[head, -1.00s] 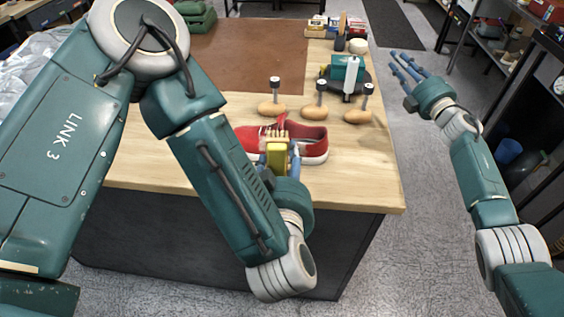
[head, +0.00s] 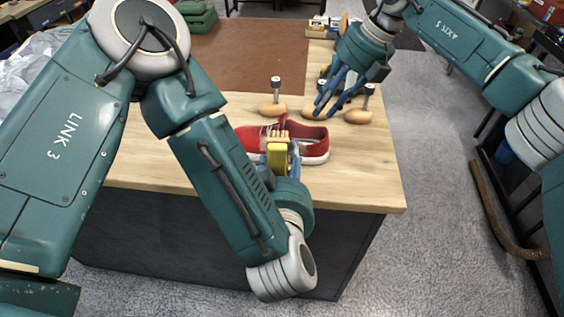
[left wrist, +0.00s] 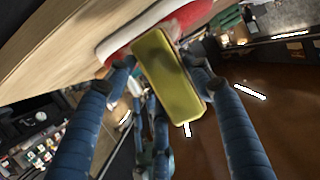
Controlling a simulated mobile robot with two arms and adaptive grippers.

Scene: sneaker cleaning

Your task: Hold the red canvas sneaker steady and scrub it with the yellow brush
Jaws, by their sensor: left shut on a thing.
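The red canvas sneaker (head: 313,141) with a white sole lies on the wooden bench near its front edge; part of it shows at the top of the left wrist view (left wrist: 182,22). My left gripper (head: 279,156) is shut on the yellow brush (head: 277,159), whose pale bristles point at the sneaker's near side. The brush also sits between the fingers in the left wrist view (left wrist: 165,75). I cannot tell whether the bristles touch the sneaker. My right gripper (head: 332,103) is open and empty, its blue fingers pointing down above and behind the sneaker's right end.
Wooden-based knobs (head: 272,108) stand behind the sneaker, one (head: 359,116) right of my right gripper and one partly hidden by it. A brown mat (head: 245,58) covers the bench's back. The bench's right edge (head: 396,185) borders open floor.

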